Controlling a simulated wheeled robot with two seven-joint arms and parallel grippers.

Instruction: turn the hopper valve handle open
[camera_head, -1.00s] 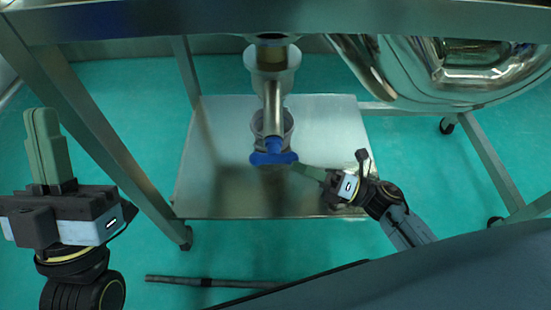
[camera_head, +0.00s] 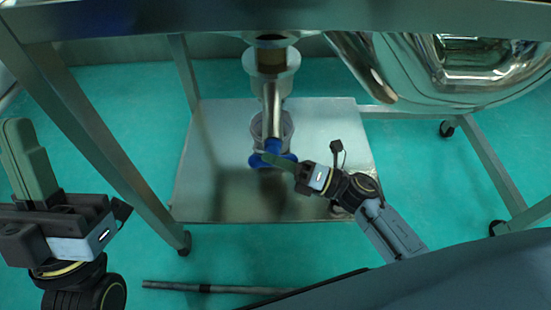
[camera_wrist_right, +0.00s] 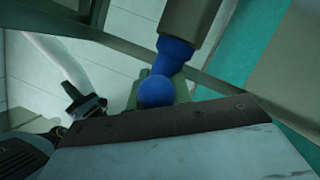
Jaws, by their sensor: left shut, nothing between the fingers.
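The blue valve handle (camera_head: 287,159) sits crosswise at the lower end of the hopper's metal outlet pipe (camera_head: 272,110). In the right wrist view the rounded blue handle end (camera_wrist_right: 156,91) shows right at the green fingers, which are partly hidden behind the gripper body. I cannot tell whether they grip it or only touch it. My left gripper (camera_head: 18,124) is shut and empty, pointing up at the far left, well away from the handle.
A metal cup (camera_head: 286,128) stands behind the handle above the frame's lower metal shelf (camera_head: 225,190). Metal frame legs (camera_head: 110,155) rise at left and right. A large polished vessel (camera_head: 365,75) hangs at upper right. A dark rod (camera_head: 215,288) lies near the bottom.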

